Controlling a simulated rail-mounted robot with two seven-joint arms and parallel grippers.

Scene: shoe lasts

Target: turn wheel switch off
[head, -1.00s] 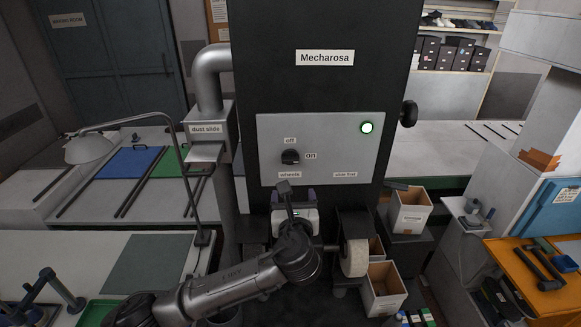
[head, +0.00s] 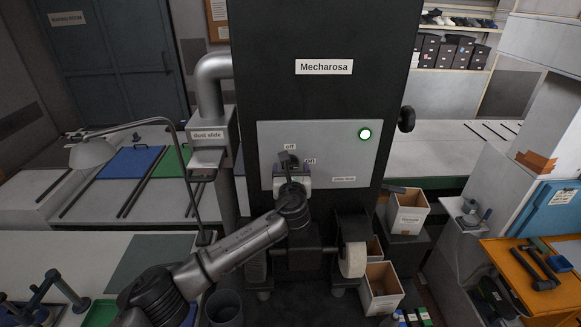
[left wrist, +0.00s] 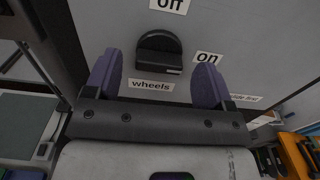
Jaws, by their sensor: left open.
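The black wheel switch (head: 289,158) is on the grey panel (head: 335,150) of the dark machine. In the left wrist view the switch (left wrist: 159,52) has "off" above it, "on" to its right and "wheels" below. A pale mark shows at its lower right end, on the "on" side. My left gripper (head: 292,170) is open in front of the panel, just below the switch. In the left wrist view its purple fingers stand left and right of the switch, with a gap on each side; contact is not visible. My right gripper is out of view.
A round lamp (head: 365,134) on the panel glows white with a green rim. A pale wheel (head: 353,259) sits low at the machine's front right, near open boxes (head: 381,288). An orange bench (head: 520,268) is at right.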

